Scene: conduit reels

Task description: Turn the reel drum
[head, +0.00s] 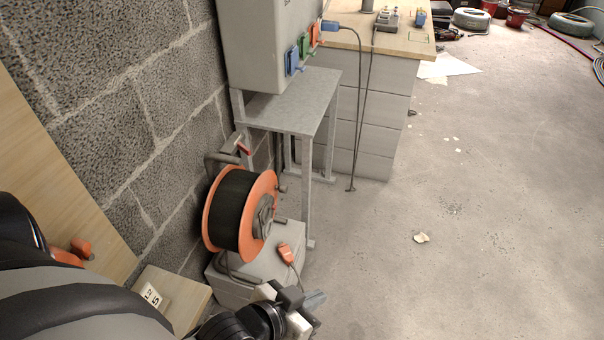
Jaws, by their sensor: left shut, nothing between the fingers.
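The reel drum (239,214) has orange flanges and a dark winding between them. It stands upright on a grey block (232,290) beside the block wall. A grey piece sits on the hub of its right flange (265,216). An orange plug (286,254) on a cable hangs just below the drum, at the block. My left gripper (316,300) is at the bottom of the head view, below and to the right of the drum and apart from it. It is shut and empty. My right gripper is not in view.
A grey metal stand (290,108) is behind the drum, under a grey box (268,45) with coloured sockets. A drawer bench (375,110) stands beyond, with a cable hanging in front. A wooden board (168,297) is at lower left. The concrete floor (480,220) is mostly clear.

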